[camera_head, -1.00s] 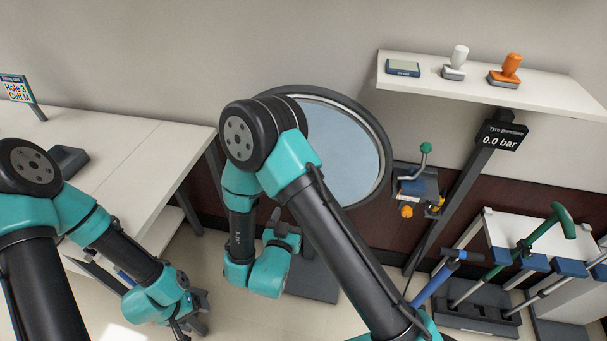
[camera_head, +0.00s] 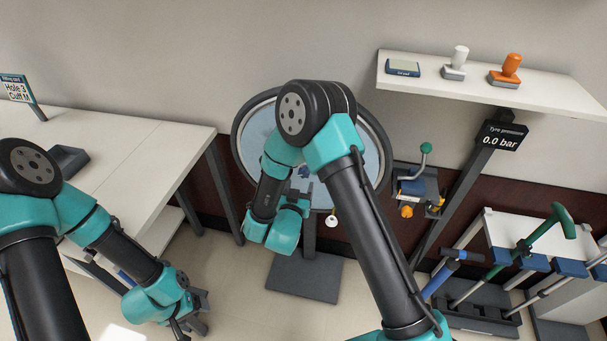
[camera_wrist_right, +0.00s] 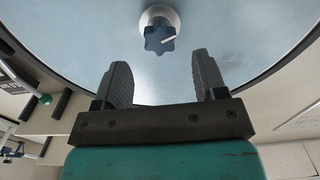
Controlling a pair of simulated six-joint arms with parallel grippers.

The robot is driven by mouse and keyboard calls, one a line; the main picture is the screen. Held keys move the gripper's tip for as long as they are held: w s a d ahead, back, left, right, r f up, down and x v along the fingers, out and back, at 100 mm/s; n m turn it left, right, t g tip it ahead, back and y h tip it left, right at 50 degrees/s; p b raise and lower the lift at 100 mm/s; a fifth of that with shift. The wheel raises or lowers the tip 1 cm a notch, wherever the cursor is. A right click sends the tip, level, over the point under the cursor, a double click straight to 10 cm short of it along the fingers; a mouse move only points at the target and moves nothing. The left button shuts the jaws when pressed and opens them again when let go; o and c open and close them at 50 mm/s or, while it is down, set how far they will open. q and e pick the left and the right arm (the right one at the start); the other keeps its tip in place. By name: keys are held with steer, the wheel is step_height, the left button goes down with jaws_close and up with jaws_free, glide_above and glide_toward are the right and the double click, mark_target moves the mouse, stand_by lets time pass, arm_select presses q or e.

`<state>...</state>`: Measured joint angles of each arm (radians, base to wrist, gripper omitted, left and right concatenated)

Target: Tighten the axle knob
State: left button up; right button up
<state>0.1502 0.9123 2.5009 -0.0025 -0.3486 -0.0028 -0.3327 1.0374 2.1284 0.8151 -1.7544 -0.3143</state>
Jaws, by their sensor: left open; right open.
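The axle knob (camera_wrist_right: 160,40) is a dark blue star-shaped knob with a white mark, on a silver hub at the middle of a pale blue disc (camera_wrist_right: 60,25). In the head view the knob (camera_head: 305,172) is small and partly hidden by my right arm. My right gripper (camera_wrist_right: 163,75) is open and empty, its fingers pointing at the disc; the knob shows beyond the fingertips, apart from them. My left gripper (camera_head: 190,318) hangs low at the left beside the white table, open, with nothing visible in it.
The disc has a dark rim (camera_head: 240,140) and stands on a grey base plate (camera_head: 305,278). A small white round piece (camera_head: 332,221) is at its lower rim. Right of it are a green-knobbed lever (camera_head: 426,148), a "0.0 bar" display (camera_head: 502,135) and a shelf (camera_head: 460,92).

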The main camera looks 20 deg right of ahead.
mark_target(303, 175)
steer(key=x, duration=0.6)
steer(key=c, duration=0.9)
